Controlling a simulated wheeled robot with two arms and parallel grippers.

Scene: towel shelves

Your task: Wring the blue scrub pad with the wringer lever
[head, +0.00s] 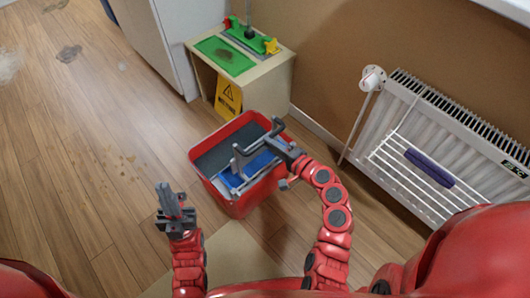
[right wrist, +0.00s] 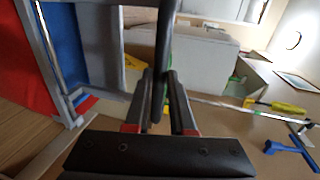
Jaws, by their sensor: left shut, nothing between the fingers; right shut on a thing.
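The red bucket (head: 236,209) stands on the floor with a grey wringer (head: 222,156) in its top. The blue scrub pad (head: 258,164) lies in the wringer, partly hidden by grey bars, and blue also shows in the right wrist view (right wrist: 65,40). My right gripper (head: 275,142) is over the bucket's right side, shut on the grey wringer lever (head: 248,152). In the right wrist view the fingers (right wrist: 160,90) close around the dark lever bar (right wrist: 166,40). My left gripper (head: 170,192) is shut and empty, left of and apart from the bucket.
A yellow caution sign (head: 228,98) leans there. A radiator (head: 455,120) with a rack and purple cloth (head: 430,168) is at right. Stained floor at left is open.

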